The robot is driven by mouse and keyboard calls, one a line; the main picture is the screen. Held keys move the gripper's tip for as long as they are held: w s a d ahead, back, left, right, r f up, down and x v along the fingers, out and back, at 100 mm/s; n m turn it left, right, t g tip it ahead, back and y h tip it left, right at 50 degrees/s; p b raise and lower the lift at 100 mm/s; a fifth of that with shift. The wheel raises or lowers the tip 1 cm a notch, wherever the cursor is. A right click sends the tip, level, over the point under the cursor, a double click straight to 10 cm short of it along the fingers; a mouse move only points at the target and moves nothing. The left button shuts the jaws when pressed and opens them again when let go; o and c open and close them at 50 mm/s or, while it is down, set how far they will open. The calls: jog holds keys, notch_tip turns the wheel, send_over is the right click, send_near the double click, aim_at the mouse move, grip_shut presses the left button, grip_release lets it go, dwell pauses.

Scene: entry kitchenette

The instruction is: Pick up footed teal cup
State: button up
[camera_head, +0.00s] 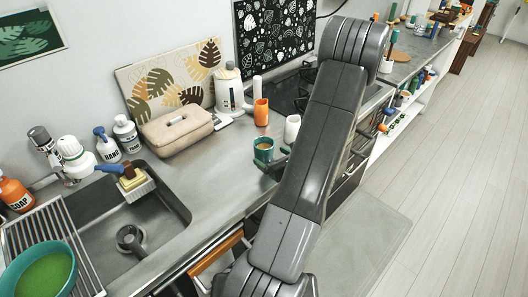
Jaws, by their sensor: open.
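The footed teal cup (263,147) stands upright on the grey counter, left of my arm, with something brown inside it. My gripper (273,160) is at the cup's right side, with its dark fingers open. One finger shows just below the cup; the rest of the gripper is mostly hidden behind my arm. I cannot tell whether the fingers touch the cup.
A white cup (292,128) and an orange cup (261,112) stand close behind the teal cup. A beige case (177,130) lies to the left. The sink (135,225) is at the front left, with a green bowl (40,270) on its rack.

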jog(key=shift+p+x, duration=0.95)
jog(key=shift+x, duration=1.8)
jog(key=shift+s, duration=0.15)
jog(key=c, duration=1.2)
